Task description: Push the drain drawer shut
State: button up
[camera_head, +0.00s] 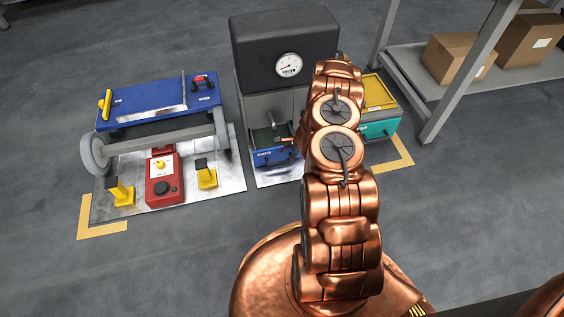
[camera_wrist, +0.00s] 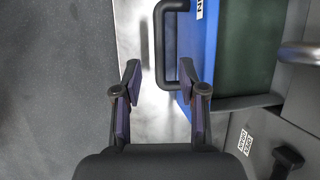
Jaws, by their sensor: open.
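The drain drawer (camera_head: 273,158) is blue and stands pulled out from the base of a dark cabinet. In the wrist view, its blue front (camera_wrist: 203,50) carries a black bar handle (camera_wrist: 159,48) and a partly cut-off label; the green inside (camera_wrist: 246,45) shows behind the front. My gripper (camera_wrist: 160,76) is open and empty. The handle's lower end shows between its fingertips, beside the right one; I cannot tell whether they touch. In the head view my gripper (camera_head: 297,144) is at the drawer's right side, partly hidden by my arm.
The dark cabinet (camera_head: 284,40) bears a round gauge. A blue cart (camera_head: 155,103) and a red box (camera_head: 164,182) stand at left. A teal-and-yellow bin (camera_head: 380,123) and a shelf (camera_head: 425,80) with cartons stand at right. The floor before the drawer is clear.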

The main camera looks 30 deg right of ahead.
aim_at(282, 162)
jog(key=shift+b+x, duration=0.7)
jog(key=shift+x, duration=2)
grip_shut()
